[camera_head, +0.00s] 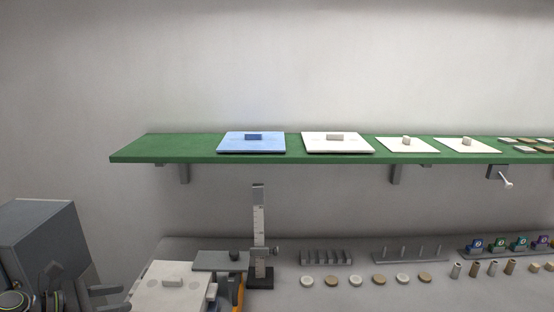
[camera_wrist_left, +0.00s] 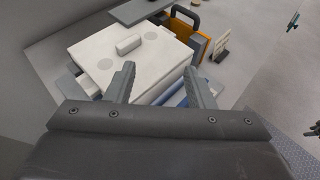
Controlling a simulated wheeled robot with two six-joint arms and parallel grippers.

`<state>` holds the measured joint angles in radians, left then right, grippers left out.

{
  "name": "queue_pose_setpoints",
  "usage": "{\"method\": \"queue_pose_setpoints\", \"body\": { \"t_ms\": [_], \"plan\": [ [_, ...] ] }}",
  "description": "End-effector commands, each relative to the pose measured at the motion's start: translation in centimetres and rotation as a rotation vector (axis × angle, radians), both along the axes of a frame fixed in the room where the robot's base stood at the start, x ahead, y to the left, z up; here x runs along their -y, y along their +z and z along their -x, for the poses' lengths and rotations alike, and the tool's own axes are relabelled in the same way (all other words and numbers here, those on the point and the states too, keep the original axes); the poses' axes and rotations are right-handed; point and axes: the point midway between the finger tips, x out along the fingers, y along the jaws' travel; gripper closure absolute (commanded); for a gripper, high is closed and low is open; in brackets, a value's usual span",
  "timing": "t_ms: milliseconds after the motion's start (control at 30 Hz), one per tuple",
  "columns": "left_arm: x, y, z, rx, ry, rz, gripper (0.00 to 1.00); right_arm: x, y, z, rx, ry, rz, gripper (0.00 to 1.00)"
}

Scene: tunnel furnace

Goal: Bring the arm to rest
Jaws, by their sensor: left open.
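My left gripper (camera_head: 108,296) shows at the lower left of the head view, its dark grey fingers beside a white lidded box (camera_head: 172,288). In the left wrist view my left gripper (camera_wrist_left: 160,78) has its two fingers spread apart with nothing between them. The white box (camera_wrist_left: 120,48), with a small block handle on its lid, lies beyond the fingertips. I cannot tell whether the fingertips touch it. My right gripper is in neither view.
A green shelf (camera_head: 200,149) on the wall carries a blue plate (camera_head: 252,146) and white plates. Below stand a height gauge (camera_head: 259,225), a grey rack (camera_head: 326,258) and a row of small discs (camera_head: 354,281). An orange frame (camera_wrist_left: 198,46) stands next to the white box.

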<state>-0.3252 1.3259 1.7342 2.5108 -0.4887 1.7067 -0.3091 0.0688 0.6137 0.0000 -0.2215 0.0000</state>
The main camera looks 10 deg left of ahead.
Motion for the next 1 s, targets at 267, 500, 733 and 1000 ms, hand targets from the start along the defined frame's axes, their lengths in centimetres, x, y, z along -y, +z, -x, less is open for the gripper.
{"method": "queue_pose_setpoints", "body": {
  "t_ms": [267,500,733,1000],
  "plan": [
    [3.5,-3.0,2.5,0.054,-0.171,-0.137,0.51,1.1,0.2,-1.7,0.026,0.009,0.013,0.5],
    [7.6,-6.6,5.8,0.145,-0.391,-0.316,0.51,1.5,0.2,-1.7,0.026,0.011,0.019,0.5],
    [13.5,-11.4,10.8,0.325,-0.727,-0.613,0.51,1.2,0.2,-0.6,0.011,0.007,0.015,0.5],
    [18.4,-15.9,15.6,0.544,-1.104,-1.024,0.51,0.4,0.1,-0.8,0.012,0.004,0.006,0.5]
  ]
}}
